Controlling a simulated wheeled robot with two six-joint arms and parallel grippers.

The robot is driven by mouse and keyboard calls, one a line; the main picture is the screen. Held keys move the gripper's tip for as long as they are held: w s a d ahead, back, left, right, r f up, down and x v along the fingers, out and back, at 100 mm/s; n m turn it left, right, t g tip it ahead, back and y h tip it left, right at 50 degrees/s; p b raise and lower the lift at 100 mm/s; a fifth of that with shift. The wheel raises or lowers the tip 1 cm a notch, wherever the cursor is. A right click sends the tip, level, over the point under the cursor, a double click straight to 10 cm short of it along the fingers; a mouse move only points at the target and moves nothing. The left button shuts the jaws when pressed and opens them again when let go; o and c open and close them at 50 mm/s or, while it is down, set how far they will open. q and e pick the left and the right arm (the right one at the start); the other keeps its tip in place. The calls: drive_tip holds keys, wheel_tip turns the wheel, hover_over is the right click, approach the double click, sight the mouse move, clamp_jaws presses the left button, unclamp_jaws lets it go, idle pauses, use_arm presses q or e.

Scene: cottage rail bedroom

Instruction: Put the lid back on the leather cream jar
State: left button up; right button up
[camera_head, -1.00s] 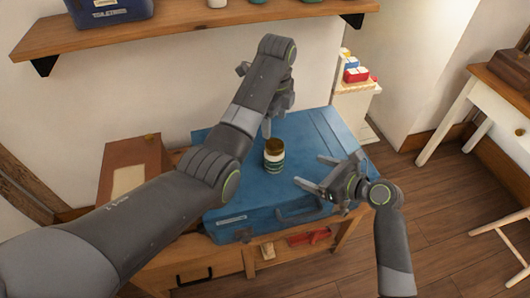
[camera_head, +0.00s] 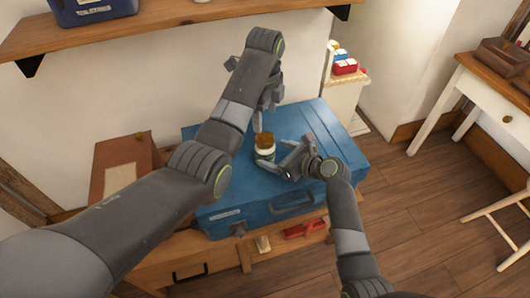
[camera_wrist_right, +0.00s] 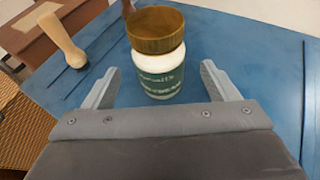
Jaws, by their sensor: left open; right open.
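The leather cream jar (camera_head: 265,155) stands upright on the blue case, white with a dark green label; it also shows in the right wrist view (camera_wrist_right: 158,78). The brown-gold lid (camera_wrist_right: 156,28) sits level on its mouth; I cannot tell whether it is screwed down. In the head view the lid (camera_head: 265,140) is just below and in front of my left gripper (camera_head: 262,119), which is open and apart from it. My right gripper (camera_head: 280,160) is open, low beside the jar, its fingers (camera_wrist_right: 162,82) at either side of the jar's near part.
The blue case (camera_head: 325,145) lies on a wooden table. A wooden-handled brush (camera_wrist_right: 61,40) is left of the jar in the wrist view. A brown box (camera_head: 122,165) stands at left. A shelf (camera_head: 180,24) crosses above. A red object (camera_head: 304,229) sits below the case.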

drive_tip(key=shift+x, duration=3.25)
drive_tip(key=shift+c, duration=0.4)
drive_tip(key=c, duration=1.7)
use_arm(q)
drive_tip(key=n, duration=2.3)
drive_tip(key=shift+n, duration=0.4)
drive_tip(key=n, duration=0.3)
